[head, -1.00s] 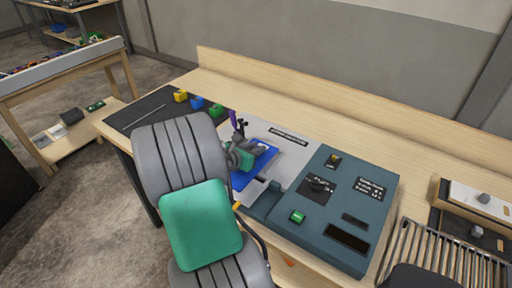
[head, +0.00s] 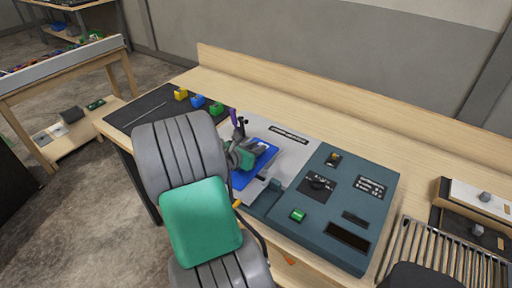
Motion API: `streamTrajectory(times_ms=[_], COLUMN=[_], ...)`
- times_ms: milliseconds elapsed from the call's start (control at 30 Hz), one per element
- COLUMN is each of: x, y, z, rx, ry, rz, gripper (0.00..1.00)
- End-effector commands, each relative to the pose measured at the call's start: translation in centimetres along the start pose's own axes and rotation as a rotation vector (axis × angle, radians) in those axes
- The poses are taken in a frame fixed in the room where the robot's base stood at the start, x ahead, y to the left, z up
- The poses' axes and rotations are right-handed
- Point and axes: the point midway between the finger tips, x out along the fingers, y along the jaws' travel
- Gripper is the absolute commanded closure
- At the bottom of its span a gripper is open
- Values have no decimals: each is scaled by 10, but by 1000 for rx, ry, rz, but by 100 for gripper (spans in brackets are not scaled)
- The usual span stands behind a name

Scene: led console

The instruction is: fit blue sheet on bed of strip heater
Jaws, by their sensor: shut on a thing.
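The blue sheet (head: 242,178) lies at the left part of the strip heater, partly hidden under my gripper and behind my arm. The strip heater has a pale grey bed (head: 300,150) with a dark label and a teal control console (head: 318,228) on its right. My gripper (head: 262,148) is over the sheet's far part and shut on it. The fingertips are small in view, and I cannot tell whether the sheet rests flat on the bed or is held just above it.
Yellow, blue and green blocks (head: 198,101) stand on a dark mat (head: 150,108) at the bench's left end. A metal roller rack (head: 440,252) is at the right. A raised wooden back ledge (head: 350,105) runs along the bench. The bench behind the heater is clear.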

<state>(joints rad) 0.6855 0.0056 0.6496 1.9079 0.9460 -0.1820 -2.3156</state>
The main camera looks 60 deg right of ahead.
Motion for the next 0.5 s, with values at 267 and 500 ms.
streamTrajectory(times_ms=[267, 500], x=[1, 2], y=[0, 0], z=[-3, -5], rx=[0, 0], ry=[-1, -1], rz=[0, 0], gripper=[100, 100])
